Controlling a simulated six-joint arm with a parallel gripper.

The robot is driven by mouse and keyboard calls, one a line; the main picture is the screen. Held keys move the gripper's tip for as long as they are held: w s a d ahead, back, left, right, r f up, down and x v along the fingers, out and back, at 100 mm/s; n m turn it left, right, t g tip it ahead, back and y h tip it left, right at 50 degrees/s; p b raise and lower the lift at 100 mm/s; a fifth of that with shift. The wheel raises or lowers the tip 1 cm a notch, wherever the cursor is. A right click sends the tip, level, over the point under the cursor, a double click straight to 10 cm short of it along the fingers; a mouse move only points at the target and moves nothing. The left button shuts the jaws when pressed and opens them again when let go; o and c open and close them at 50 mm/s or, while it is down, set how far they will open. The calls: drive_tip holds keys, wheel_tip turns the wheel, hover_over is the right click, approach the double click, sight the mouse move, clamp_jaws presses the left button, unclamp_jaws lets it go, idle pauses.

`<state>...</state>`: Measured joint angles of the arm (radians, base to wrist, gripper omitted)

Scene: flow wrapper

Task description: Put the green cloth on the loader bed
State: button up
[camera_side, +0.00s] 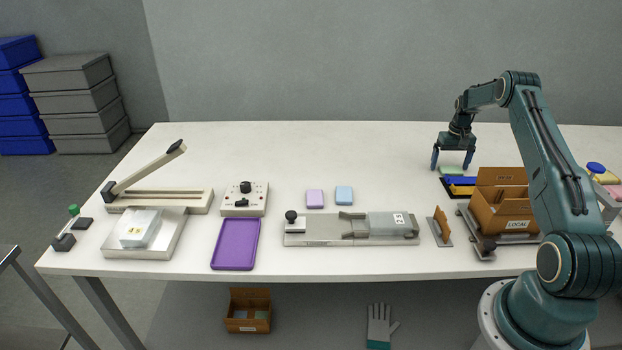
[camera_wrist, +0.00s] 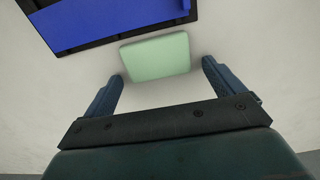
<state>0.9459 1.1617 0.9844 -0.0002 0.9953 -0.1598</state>
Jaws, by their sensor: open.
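The green cloth (camera_side: 451,170) is a small pale green folded block lying on the white table at the back right. It also shows in the wrist view (camera_wrist: 156,57), just ahead of the fingertips and roughly centred between them. My gripper (camera_side: 452,167) is open with its fingers pointing down over the cloth; in the wrist view its two blue fingers (camera_wrist: 163,80) stand apart with nothing between them. The loader bed is probably the long grey metal plate (camera_side: 335,238) at the front middle of the table, with a clear block (camera_side: 391,225) labelled 2 on its right part.
A brown box marked LOCAL (camera_side: 503,222) stands to the right. Purple (camera_side: 314,199) and blue (camera_side: 344,195) cloths lie mid-table. The back of the table is clear.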

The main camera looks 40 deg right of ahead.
sight(449, 166)
drive_tip(key=shift+c, duration=0.4)
drive_tip(key=c, duration=1.1)
drive_tip(key=shift+o, duration=0.2)
drive_tip(key=shift+r, duration=0.1)
wheel_tip(449, 166, up, 20)
